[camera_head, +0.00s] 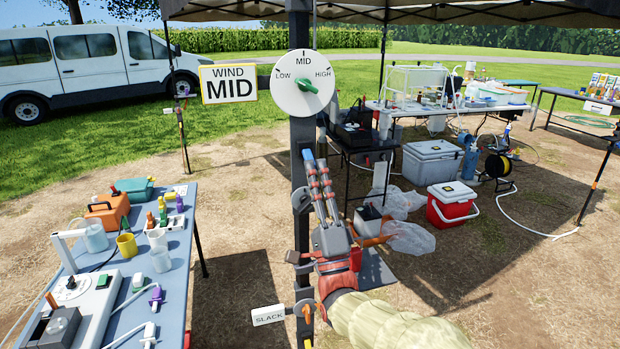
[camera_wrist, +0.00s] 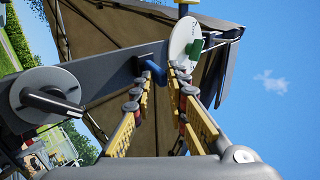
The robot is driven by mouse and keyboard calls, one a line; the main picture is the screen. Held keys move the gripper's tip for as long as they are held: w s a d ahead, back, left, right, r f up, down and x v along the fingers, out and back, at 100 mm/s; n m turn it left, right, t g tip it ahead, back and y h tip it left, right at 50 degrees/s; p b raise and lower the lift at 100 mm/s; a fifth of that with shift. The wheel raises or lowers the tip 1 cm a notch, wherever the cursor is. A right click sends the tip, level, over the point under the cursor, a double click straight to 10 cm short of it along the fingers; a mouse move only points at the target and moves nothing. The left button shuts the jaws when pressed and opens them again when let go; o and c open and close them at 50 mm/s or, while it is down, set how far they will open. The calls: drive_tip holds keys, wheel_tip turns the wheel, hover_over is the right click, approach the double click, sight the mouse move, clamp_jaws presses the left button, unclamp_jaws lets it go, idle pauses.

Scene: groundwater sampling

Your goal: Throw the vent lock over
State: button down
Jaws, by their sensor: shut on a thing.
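My gripper (camera_head: 314,162) reaches up along the front of the dark post in the head view, its fingertips below the wind dial. In the wrist view my gripper (camera_wrist: 162,74) has its two yellow-padded fingers close together at the tips. A small bent blue lever (camera_wrist: 153,70) sticks out from the dark post there and sits at the fingertips, where my gripper is shut on it. I take this lever to be the vent lock; no label on it shows.
The white wind dial (camera_head: 301,84) with a green knob is just above, beside the WIND MID sign (camera_head: 228,84). A SLACK tag (camera_head: 269,315) hangs low on the post (camera_head: 300,130). A cluttered table (camera_head: 178,268) stands left; a red cooler (camera_head: 451,205) stands right.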

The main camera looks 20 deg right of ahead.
drive_tip(key=c, duration=2.6)
unclamp_jaws()
drive_tip(key=shift+s+r+g+p, duration=0.3)
drive_tip(key=shift+r+g+p, duration=0.1)
drive_tip(key=shift+r+p, duration=0.65)
drive_tip(key=shift+s+r+g+p, duration=0.25)
drive_tip(key=shift+r+g+p, duration=0.15)
drive_tip(key=shift+r+p, duration=0.65)
drive_tip(key=shift+o, duration=0.2)
drive_tip(key=shift+f, duration=0.15)
drive_tip(key=o, duration=0.7)
drive_tip(key=shift+c, duration=0.2)
drive_tip(key=shift+o, duration=0.3)
drive_tip(key=shift+f, duration=0.15)
drive_tip(key=v, duration=1.2)
drive_tip(key=shift+f, duration=0.2)
